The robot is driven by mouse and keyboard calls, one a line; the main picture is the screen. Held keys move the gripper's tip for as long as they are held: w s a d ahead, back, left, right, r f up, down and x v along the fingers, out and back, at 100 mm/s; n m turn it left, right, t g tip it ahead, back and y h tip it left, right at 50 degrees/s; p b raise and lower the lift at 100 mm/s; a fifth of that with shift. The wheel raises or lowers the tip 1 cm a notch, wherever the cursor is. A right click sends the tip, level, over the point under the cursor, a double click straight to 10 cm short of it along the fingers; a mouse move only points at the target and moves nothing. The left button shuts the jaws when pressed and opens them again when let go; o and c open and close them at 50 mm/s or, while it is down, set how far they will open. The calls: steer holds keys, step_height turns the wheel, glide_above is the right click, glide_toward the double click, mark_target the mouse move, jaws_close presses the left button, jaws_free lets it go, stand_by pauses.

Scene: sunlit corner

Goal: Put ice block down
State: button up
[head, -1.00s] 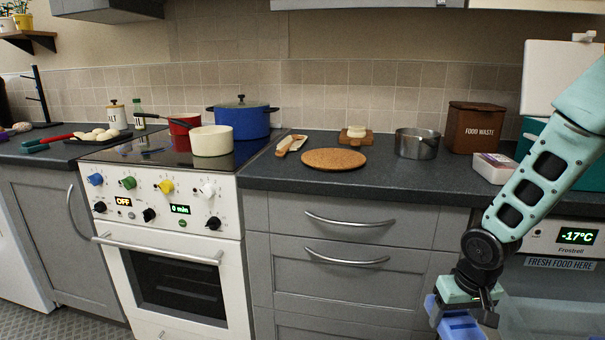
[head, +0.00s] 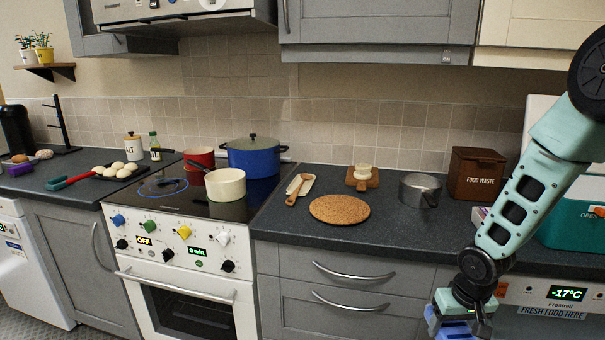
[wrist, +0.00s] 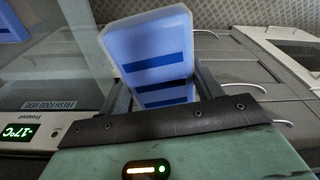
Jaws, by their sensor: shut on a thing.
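My gripper (wrist: 164,98) is shut on a blue ice block (wrist: 153,40), which has a pale rim and dark blue bands. The block sits between the two fingers in the wrist view. In the head view my gripper (head: 462,325) is at the bottom right, in front of the grey drawers and below the worktop's front edge. Only part of the ice block (head: 455,330) shows there, cut by the frame's bottom edge. Nothing shows touching the block from below.
The grey worktop (head: 390,235) holds a cork mat (head: 340,209), a steel pan (head: 420,190), a food waste bin (head: 477,174) and a teal box (head: 577,228). Bare worktop lies around the cork mat. A freezer front reading -17°C (head: 566,293) is at right.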

steer(key=s+f, duration=0.4)
steer(key=f, duration=0.1)
steer(key=shift+s+f, duration=0.15)
steer(key=shift+s, duration=0.05)
stand_by(0.5)
